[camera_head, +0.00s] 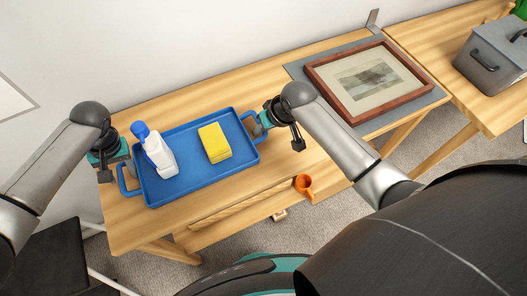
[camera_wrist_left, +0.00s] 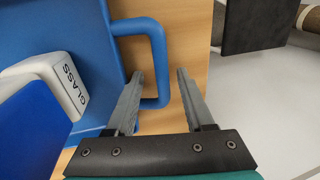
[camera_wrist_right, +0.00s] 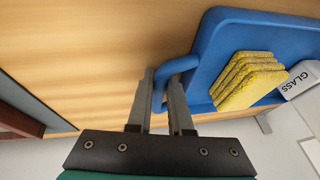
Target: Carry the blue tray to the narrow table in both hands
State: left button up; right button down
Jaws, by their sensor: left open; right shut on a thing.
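The blue tray (camera_head: 190,184) lies on a wooden table, with a loop handle at each end. On it are a white spray bottle with a blue top (camera_head: 158,155) and a stack of yellow sponges (camera_head: 214,142). My left gripper (camera_head: 120,165) is at the left handle; in the left wrist view its open fingers (camera_wrist_left: 160,76) stand on either side of the handle's outer bar (camera_wrist_left: 158,42). My right gripper (camera_head: 257,126) is shut on the right handle, which shows between its fingers in the right wrist view (camera_wrist_right: 162,86).
A framed picture (camera_head: 370,80) lies on a grey mat on the same table's right part. An orange mug (camera_head: 303,186) is near the front edge. A grey lidded box (camera_head: 490,58) stands on another table at right. A black surface (camera_head: 45,258) is at lower left.

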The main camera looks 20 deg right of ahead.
jog(key=c, duration=0.8)
grip_release()
jog(key=shift+o, duration=0.2)
pick_arm(q)
jog(key=v, duration=0.9)
dwell(0.4)
pick_arm(e)
jog(key=shift+d+r, duration=0.1)
jog(key=shift+r, duration=0.05)
jog(key=v, duration=0.8)
jog(key=shift+s+r, duration=0.2)
jog(key=shift+r, duration=0.05)
dwell(0.3)
jog(key=shift+r, duration=0.1)
dwell(0.4)
